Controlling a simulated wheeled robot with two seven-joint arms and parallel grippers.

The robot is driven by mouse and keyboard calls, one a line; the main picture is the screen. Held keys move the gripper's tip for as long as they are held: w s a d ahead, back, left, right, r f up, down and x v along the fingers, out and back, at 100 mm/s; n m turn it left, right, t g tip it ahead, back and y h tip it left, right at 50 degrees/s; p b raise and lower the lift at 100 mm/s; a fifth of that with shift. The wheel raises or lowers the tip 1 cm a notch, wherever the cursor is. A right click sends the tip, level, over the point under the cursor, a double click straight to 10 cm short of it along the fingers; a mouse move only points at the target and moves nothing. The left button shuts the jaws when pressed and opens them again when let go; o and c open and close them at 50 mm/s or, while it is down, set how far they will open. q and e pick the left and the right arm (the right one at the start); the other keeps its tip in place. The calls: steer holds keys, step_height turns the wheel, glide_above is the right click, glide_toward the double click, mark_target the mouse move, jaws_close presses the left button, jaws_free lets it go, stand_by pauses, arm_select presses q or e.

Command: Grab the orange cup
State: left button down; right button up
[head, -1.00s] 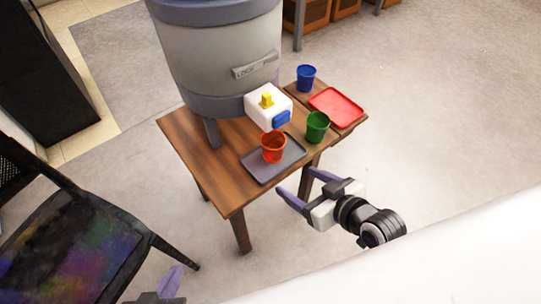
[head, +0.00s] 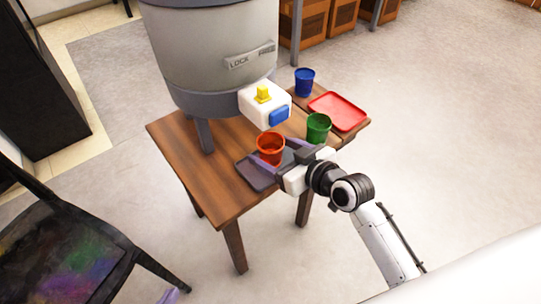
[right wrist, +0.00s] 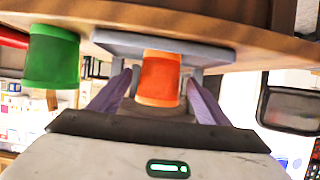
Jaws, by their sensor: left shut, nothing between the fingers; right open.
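The orange cup (head: 270,147) stands upright on a dark grey tray (head: 252,177) on the wooden table, below the dispenser's spout. In the right wrist view, which looks upside down, the orange cup (right wrist: 159,80) shows between two purple fingers. My right gripper (head: 279,160) is open at the tray, its fingers on either side of the cup; it also shows in the right wrist view (right wrist: 160,88). I cannot tell whether a finger touches the cup. Only a purple tip of my left gripper (head: 170,296) shows at the bottom edge, far from the cup.
A green cup (head: 318,127) stands close to the right of my right gripper. A blue cup (head: 305,82) and a red tray (head: 338,111) are farther back. The large grey dispenser (head: 208,55) rises behind the cup. A dark chair (head: 75,245) stands at the left.

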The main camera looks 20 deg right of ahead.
mark_target(263, 136)
steer(key=shift+w+a+f, duration=0.15)
steer(key=shift+w+f, duration=0.1)
steer(key=shift+w, duration=0.5)
arm_select(q)
steer(key=shift+w+d, duration=0.25)
arm_select(e)
steer(key=c, duration=1.3)
arm_select(q)
steer(key=shift+r, duration=0.1)
arm_select(e)
steer(key=shift+r, duration=0.2)
steer(key=shift+r+p, duration=0.45)
steer(key=shift+r, duration=0.35)
steer(key=shift+r+p, duration=0.35)
steer(key=shift+r, duration=0.35)
steer(key=shift+s+r, duration=0.15)
arm_select(q)
steer(key=shift+s+a+r+p, duration=0.25)
steer(key=shift+a+r+p, duration=0.2)
steer(key=shift+r+p, duration=0.5)
arm_select(e)
steer(key=shift+s+d, duration=1)
steer(key=shift+s, duration=1.75)
steer(key=shift+s+d, duration=1)
steer(key=shift+s, duration=1.75)
steer(key=shift+s+d, duration=1)
steer(key=shift+s, duration=1.75)
